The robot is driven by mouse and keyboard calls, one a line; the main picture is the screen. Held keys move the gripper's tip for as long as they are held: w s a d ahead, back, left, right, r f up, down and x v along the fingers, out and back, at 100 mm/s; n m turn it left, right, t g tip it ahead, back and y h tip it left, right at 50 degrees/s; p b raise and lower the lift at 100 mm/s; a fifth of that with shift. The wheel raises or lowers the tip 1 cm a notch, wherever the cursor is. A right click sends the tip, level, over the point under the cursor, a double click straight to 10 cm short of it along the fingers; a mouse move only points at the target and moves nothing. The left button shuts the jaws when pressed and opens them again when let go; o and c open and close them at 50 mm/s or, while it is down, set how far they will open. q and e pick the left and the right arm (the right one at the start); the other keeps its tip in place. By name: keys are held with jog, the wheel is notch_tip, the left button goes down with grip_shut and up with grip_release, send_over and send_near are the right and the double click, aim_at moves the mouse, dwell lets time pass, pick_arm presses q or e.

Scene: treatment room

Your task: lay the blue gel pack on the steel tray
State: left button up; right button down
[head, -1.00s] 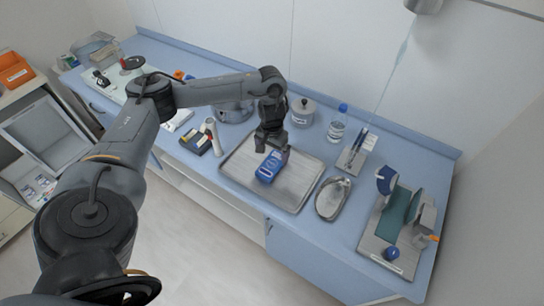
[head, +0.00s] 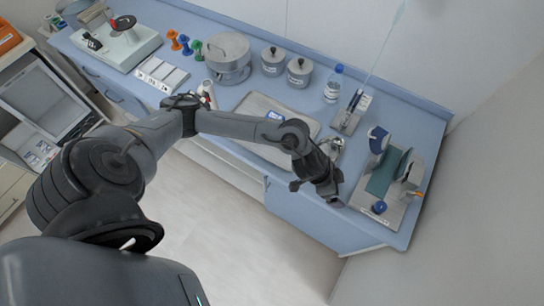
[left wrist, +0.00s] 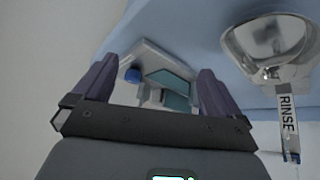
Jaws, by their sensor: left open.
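The blue gel pack (head: 275,116) lies on the steel tray (head: 253,106) in the head view; my left arm covers much of the tray and part of the pack. My left gripper (head: 317,191) is open and empty, to the right of the tray and nearer the counter's front edge, apart from the pack. In the left wrist view my gripper (left wrist: 155,90) shows both fingers spread with nothing between them. Neither the pack nor the steel tray shows in that view. My right gripper is not in view.
A rack with a teal pad (head: 384,177) stands at the right. A bottle (head: 333,84), lidded jars (head: 299,72) and a steel pot (head: 229,58) stand behind the tray.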

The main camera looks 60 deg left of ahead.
pick_arm(q)
jog(key=s+d+r+t, duration=0.2)
jog(key=s+d+r, duration=0.25)
jog(key=d, duration=0.25)
jog(key=s+a+f+n+g+y, duration=0.2)
jog(key=s+a+n+g+y, duration=0.1)
jog(key=s+a, duration=0.9)
jog(key=s, duration=0.3)
jog(key=shift+a+n+g, duration=0.3)
jog(key=shift+n+g, duration=0.1)
notch_tip(320, 180, up, 20)
jog(key=p, duration=2)
jog(key=shift+w+f, duration=0.1)
